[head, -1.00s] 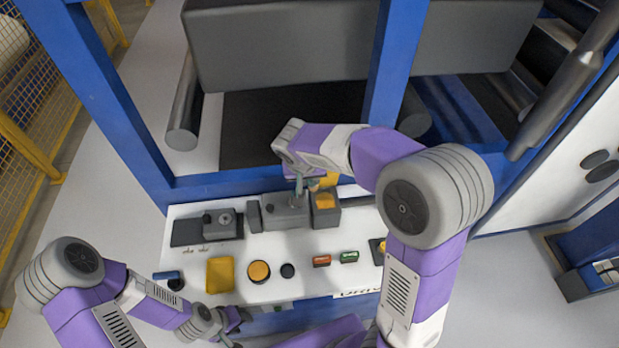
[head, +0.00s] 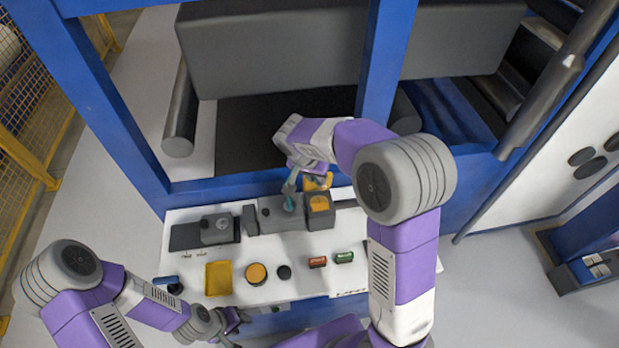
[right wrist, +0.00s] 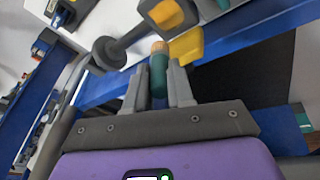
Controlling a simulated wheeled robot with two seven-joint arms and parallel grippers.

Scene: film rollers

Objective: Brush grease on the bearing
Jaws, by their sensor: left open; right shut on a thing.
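My right gripper (head: 296,180) is shut on a teal-handled brush (head: 289,203), which slants over the grey block assembly at the back of the white bench. The brush handle (right wrist: 159,75) also shows between the fingers in the right wrist view, with a tan end. The grey block (head: 272,212) and a block with a yellow top (head: 318,203) stand beside the brush; I cannot tell which part is the bearing, or whether the bristles touch it. My left gripper (head: 234,322) is open and empty at the bench's front edge.
The white bench (head: 200,252) carries a yellow tray (head: 218,279), a round yellow-topped tin (head: 256,274), a black knob, a red and a green item, and a dark block (head: 217,230) at left. Blue frame posts and a large grey roller stand behind.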

